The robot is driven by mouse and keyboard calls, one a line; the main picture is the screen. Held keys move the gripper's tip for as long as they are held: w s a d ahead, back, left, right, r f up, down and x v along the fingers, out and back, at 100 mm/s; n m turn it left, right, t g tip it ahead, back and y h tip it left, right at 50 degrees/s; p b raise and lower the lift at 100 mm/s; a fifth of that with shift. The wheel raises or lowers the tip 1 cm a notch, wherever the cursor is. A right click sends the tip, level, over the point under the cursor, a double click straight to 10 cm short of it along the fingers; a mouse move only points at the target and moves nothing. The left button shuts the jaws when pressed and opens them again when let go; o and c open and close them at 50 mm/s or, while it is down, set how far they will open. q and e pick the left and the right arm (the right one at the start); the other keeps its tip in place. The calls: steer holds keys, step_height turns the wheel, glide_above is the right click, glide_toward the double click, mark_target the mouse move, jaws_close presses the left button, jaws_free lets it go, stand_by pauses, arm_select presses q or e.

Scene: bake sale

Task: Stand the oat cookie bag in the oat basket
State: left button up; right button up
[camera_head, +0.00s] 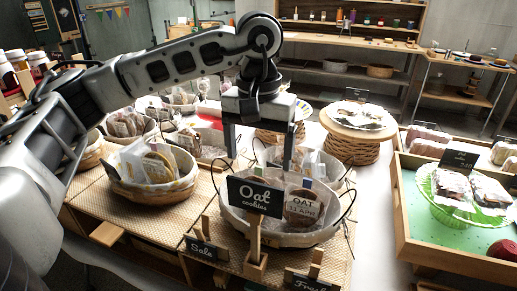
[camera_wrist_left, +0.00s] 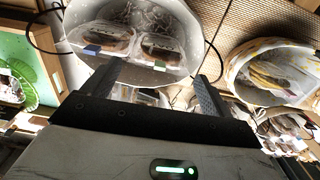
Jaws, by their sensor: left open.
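The oat basket (camera_head: 290,240) is lined with pale cloth and stands at the front middle, behind a black "Oat cookies" sign (camera_head: 255,196). A clear cookie bag with an "OAT 11 APR" label (camera_head: 303,207) stands in it; the sign hides part of the inside. In the left wrist view the basket (camera_wrist_left: 190,18) holds two bags side by side, one with a blue tab (camera_wrist_left: 105,38) and one with a green tab (camera_wrist_left: 160,50). My left gripper (camera_head: 259,160) points down above the basket's back part, open, with nothing seen between its fingers. My right gripper is not in view.
Another lined basket with bags (camera_head: 125,188) stands to the left. A round wooden stand (camera_head: 345,120) is behind right. A wooden tray (camera_head: 420,235) with a green plate (camera_head: 430,190) is at right. "Sale" (camera_head: 203,248) and "Fresh" (camera_head: 312,281) signs stand in front.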

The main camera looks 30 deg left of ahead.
mark_target(259, 178)
arm_select(q)
step_height(259, 178, up, 12)
steer(key=p, duration=0.1)
stand_by(0.7)
